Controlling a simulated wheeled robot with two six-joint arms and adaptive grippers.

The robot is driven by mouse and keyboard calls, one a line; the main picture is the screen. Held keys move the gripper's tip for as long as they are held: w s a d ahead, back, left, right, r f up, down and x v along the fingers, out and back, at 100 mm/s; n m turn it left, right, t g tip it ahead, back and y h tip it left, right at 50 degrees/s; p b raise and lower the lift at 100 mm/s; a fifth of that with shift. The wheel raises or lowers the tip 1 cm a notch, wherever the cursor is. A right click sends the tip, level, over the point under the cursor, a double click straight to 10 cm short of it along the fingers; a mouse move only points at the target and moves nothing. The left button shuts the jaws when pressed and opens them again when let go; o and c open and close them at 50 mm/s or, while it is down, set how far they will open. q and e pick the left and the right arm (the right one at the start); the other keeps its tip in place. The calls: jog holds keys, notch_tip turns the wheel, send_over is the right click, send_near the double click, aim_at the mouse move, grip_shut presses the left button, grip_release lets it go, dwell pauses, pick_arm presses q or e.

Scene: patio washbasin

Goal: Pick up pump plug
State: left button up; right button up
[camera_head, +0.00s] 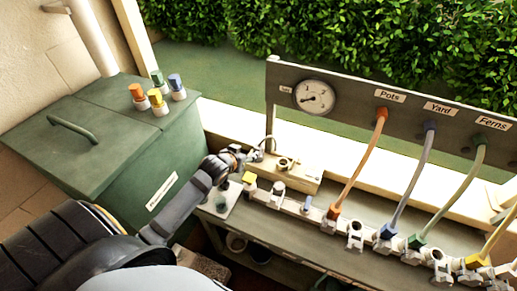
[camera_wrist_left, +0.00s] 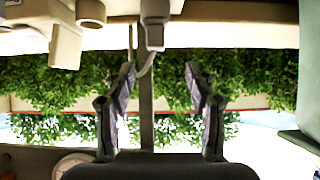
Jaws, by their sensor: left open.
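A small pale plug (camera_head: 256,155) with a thin curved cord sits just beside my left gripper (camera_head: 236,158) in the head view; I take it for the pump plug. The gripper partly hides that spot. In the left wrist view a pale block-shaped piece (camera_wrist_left: 154,28) with a cord shows at the top, ahead of the gap between my left fingers (camera_wrist_left: 160,80). The fingers are apart with nothing gripped between them. My right gripper is not in view.
A wooden block with a round fitting (camera_head: 284,165) stands right of the gripper. A rail of white valves and coloured hose connectors (camera_head: 334,212) runs right below a grey panel with a gauge (camera_head: 315,97). A green box (camera_head: 98,125) carrying several coloured-topped connectors stands left.

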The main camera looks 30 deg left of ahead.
aim_at(257, 148)
pick_arm(q)
jog(key=x, duration=0.5)
jog(key=shift+w+d+p, duration=0.1)
jog(key=shift+d+p, duration=0.05)
jog(key=shift+p, duration=0.15)
jog(key=shift+w+d+f+p, duration=0.1)
jog(key=shift+w+p, duration=0.25)
jog(key=shift+w, duration=0.1)
jog(key=x, duration=0.3)
jog(key=shift+w+d+f, duration=0.15)
jog(key=shift+w+f, duration=0.1)
jog(key=shift+f, duration=0.1)
jog(key=shift+s, duration=0.15)
jog(key=shift+c, duration=0.2)
jog(key=shift+r, duration=0.1)
jog(key=shift+c, duration=1.1)
jog(key=c, duration=0.7)
grip_shut()
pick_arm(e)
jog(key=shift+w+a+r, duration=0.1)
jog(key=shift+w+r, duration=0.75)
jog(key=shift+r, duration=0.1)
